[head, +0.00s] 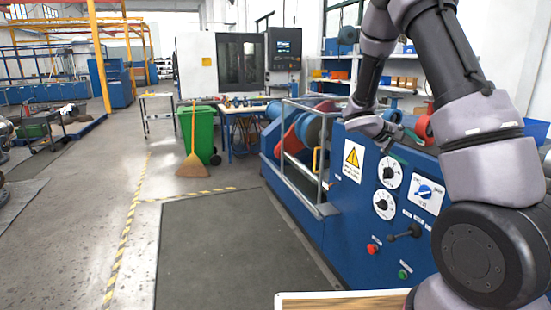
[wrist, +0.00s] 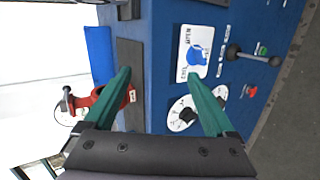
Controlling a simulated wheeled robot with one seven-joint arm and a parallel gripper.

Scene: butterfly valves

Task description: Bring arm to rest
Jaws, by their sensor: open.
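My arm reaches up from the lower right of the head view, bends at the top and comes down over the blue machine. My gripper (head: 388,132) is above the machine's top edge there. In the wrist view my gripper (wrist: 158,76) has its two green fingers wide apart with nothing between them but the blue panel behind. A red valve (wrist: 104,106) shows beside the left finger in the wrist view, apart from it as far as I can tell. In the head view a red part (head: 424,128) shows behind my gripper, partly hidden by my arm.
The blue machine (head: 345,195) carries dials, a blue rotary switch (head: 425,191), a black lever (head: 405,233) and red and green buttons. A metal railing (head: 300,180) stands at its left. A green bin (head: 198,135) and a broom (head: 193,165) stand farther back.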

